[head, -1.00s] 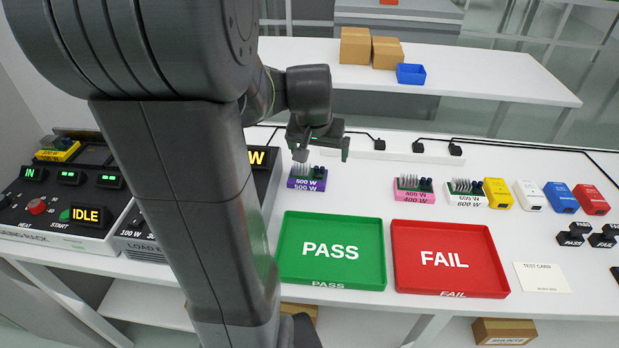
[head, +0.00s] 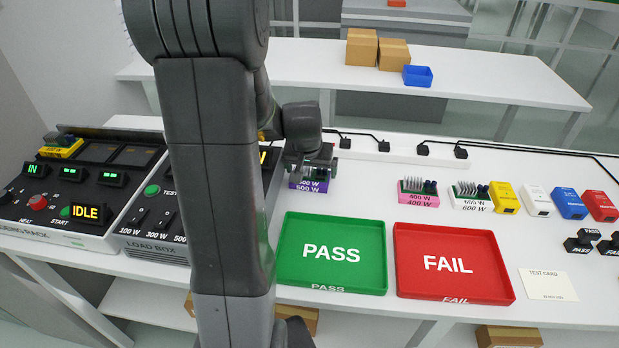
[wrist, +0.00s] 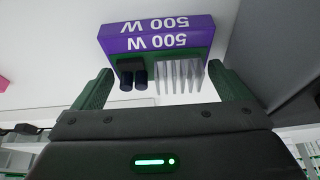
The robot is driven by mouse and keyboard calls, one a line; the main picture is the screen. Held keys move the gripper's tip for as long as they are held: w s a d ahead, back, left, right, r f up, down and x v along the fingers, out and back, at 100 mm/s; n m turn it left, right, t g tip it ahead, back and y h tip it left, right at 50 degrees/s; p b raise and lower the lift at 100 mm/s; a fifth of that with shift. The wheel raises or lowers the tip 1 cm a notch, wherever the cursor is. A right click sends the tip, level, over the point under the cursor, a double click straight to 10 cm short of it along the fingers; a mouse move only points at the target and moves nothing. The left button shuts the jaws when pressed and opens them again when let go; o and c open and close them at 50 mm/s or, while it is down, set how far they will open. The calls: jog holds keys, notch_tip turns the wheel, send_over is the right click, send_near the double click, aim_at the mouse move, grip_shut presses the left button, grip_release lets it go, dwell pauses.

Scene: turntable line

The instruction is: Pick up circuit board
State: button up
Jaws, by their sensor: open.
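A circuit board (wrist: 163,85) with a silver finned heat sink and dark cylinders stands in a purple 500 W holder (wrist: 157,34). The purple holder also shows in the head view (head: 309,185), partly covered by my gripper. My gripper (wrist: 163,88) is open, with one green finger on each side of the board in the wrist view. The heat sink and cylinders lie between the fingers, with gaps visible on both sides. In the head view my gripper (head: 309,168) is just above the holder. Two similar boards stand in a pink 400 W holder (head: 418,199) and a white 600 W holder (head: 471,204).
A green PASS tray (head: 331,282) and a red FAIL tray (head: 453,291) lie empty in front. A load box (head: 150,228) and an IDLE rack (head: 62,221) stand at left. Yellow, white, blue and red cases line the right.

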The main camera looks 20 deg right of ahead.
jog(key=c, duration=0.8)
